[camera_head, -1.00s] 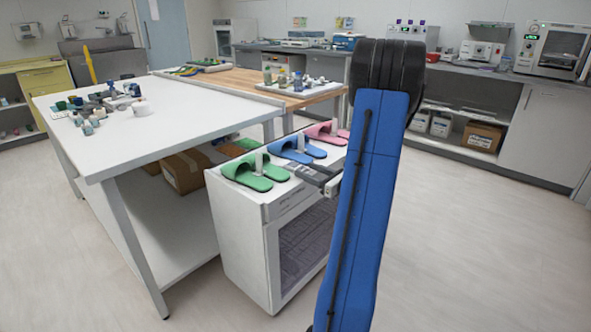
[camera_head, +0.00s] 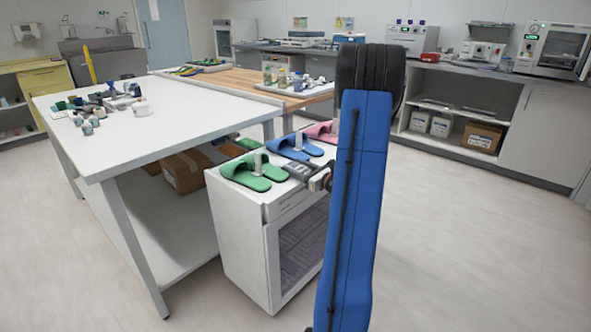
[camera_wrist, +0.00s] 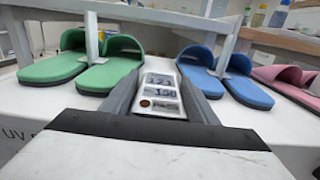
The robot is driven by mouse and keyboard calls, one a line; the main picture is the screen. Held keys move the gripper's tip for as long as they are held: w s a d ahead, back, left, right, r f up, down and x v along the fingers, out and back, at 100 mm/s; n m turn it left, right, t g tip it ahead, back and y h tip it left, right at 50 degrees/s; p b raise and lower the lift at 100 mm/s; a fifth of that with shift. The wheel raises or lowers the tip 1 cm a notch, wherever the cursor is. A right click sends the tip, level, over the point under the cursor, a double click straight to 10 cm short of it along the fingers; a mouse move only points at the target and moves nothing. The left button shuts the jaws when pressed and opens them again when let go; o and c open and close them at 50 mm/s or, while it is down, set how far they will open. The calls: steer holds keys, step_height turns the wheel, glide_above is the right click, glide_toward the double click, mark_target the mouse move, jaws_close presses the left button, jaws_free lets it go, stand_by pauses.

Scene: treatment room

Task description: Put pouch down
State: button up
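A small pale pouch (camera_wrist: 161,92) with printed labels lies between the two dark fingers of my gripper (camera_wrist: 160,82) in the wrist view. The fingers sit close along both its sides and appear shut on it. In the head view my gripper (camera_head: 299,171) is at the top of the white cabinet (camera_head: 240,232), between the green slippers (camera_head: 253,172) and the blue slippers (camera_head: 295,147). The pouch is too small there to make out clearly. I cannot tell whether its underside touches the cabinet top.
Pink slippers (camera_head: 322,132) are behind the blue ones, partly hidden by my arm. A wooden-topped table (camera_head: 225,83) is behind. The floor at right is clear.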

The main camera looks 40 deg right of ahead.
mark_target(296, 166)
steer(key=c, duration=0.7)
steer(key=shift+c, duration=0.2)
step_height(296, 166, up, 10)
steer(key=shift+r, duration=0.1)
